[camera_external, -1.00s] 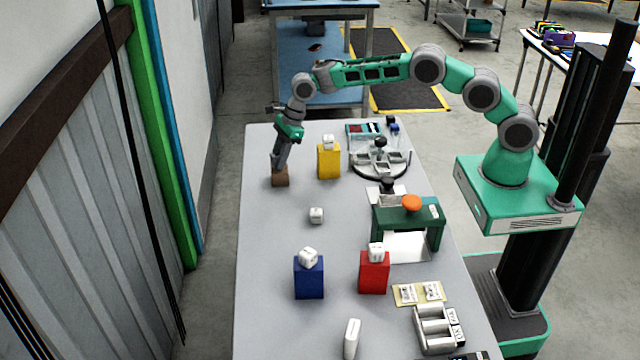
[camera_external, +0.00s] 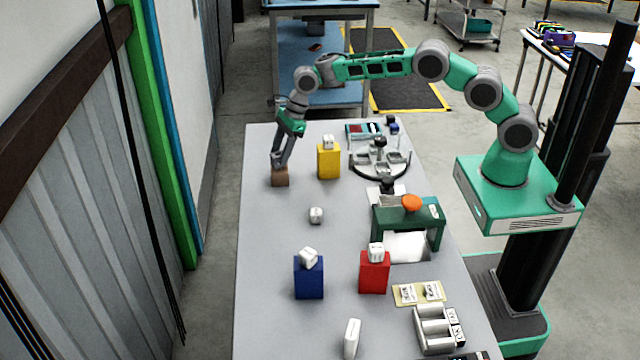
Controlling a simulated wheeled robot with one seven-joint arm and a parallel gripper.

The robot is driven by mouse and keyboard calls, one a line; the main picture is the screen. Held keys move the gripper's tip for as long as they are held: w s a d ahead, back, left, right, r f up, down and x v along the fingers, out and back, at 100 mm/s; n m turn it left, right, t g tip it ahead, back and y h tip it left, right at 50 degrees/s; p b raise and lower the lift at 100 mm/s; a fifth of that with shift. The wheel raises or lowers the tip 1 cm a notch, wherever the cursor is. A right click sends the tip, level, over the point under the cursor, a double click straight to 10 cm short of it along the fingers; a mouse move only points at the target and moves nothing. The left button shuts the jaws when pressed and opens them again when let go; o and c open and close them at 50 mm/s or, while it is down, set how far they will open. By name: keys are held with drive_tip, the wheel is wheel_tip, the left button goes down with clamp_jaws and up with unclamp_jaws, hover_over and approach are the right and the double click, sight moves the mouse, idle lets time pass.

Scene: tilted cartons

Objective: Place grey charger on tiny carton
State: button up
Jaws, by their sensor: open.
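My gripper (camera_external: 279,163) points down at the small brown carton (camera_external: 280,179), at the left far part of the table. Its fingers are open, with the tips at the carton's top; whether they touch it is too small to tell. No grey charger can be made out clearly between or under the fingers. Small whitish charger-like blocks sit on the yellow carton (camera_external: 328,163), the blue carton (camera_external: 309,280) and the red carton (camera_external: 374,274). A similar white block (camera_external: 316,215) lies alone on the table.
A green stand with an orange knob (camera_external: 411,202) and a round grey fixture (camera_external: 380,165) occupy the right side. A white upright block (camera_external: 352,338) and a grey-white rack (camera_external: 434,330) are near the front. The table's (camera_external: 265,245) left side is clear.

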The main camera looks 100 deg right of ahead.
drive_tip(key=a+v, duration=0.1)
drive_tip(key=v, duration=0.9)
drive_tip(key=s+a+r+n, duration=0.8)
drive_tip(key=s+a+n, duration=0.3)
drive_tip(key=n, duration=0.2)
drive_tip(key=s+a+f+n, duration=0.2)
drive_tip(key=s+n, duration=0.4)
drive_tip(key=s, duration=0.2)
drive_tip(key=s+a+f+n+h, duration=0.1)
drive_tip(key=s+a+f+n, duration=0.1)
drive_tip(key=s+n, duration=0.4)
drive_tip(key=s+a+f+n, duration=0.1)
drive_tip(key=s+a+n, duration=0.2)
drive_tip(key=s+n, duration=0.3)
drive_tip(key=s, duration=0.4)
drive_tip(key=shift+f+n+g+h, duration=0.3)
drive_tip(key=shift+f+n+h, duration=0.1)
drive_tip(key=shift+s, duration=0.15)
